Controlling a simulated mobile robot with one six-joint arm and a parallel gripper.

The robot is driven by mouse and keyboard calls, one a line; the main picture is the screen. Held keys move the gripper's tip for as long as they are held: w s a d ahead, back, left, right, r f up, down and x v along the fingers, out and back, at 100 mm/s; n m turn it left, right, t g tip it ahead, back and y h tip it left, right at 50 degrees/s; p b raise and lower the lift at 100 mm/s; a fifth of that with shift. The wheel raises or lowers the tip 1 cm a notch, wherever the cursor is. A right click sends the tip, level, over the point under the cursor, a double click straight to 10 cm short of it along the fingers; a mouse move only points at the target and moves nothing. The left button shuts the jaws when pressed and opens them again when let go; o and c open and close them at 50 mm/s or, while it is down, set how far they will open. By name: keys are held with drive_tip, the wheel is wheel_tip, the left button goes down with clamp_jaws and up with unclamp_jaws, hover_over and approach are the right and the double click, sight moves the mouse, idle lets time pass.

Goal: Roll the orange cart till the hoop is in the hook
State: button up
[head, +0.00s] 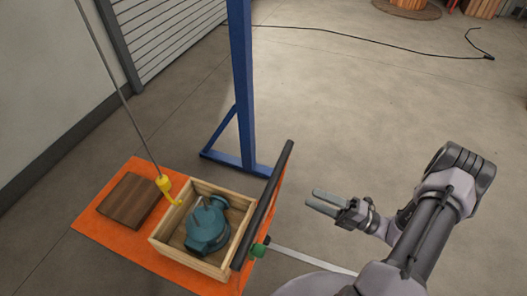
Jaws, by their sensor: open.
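The orange cart (113,237) stands on the floor at the lower left in the head view. Its dark push handle (266,205) runs along its right side. On the cart, a wooden crate (161,243) holds a teal pump (207,229). A yellow hook (166,188) hangs on a thin line by the crate's far left corner. The hoop is too small to make out, and I cannot tell whether the hook is in it. My gripper (314,202) is open and empty, to the right of the handle and apart from it in the picture.
A dark wooden block (131,200) lies on the cart's left part. A blue steel post (243,90) with a braced foot stands just behind the cart. A black cable (370,42) lies across the far floor.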

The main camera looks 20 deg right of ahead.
drive_tip(key=b+x, duration=0.2)
drive_tip(key=x, duration=1.5)
drive_tip(key=shift+s+a, duration=0.1)
drive_tip(key=shift+a, duration=0.05)
clamp_jaws()
idle(0.5)
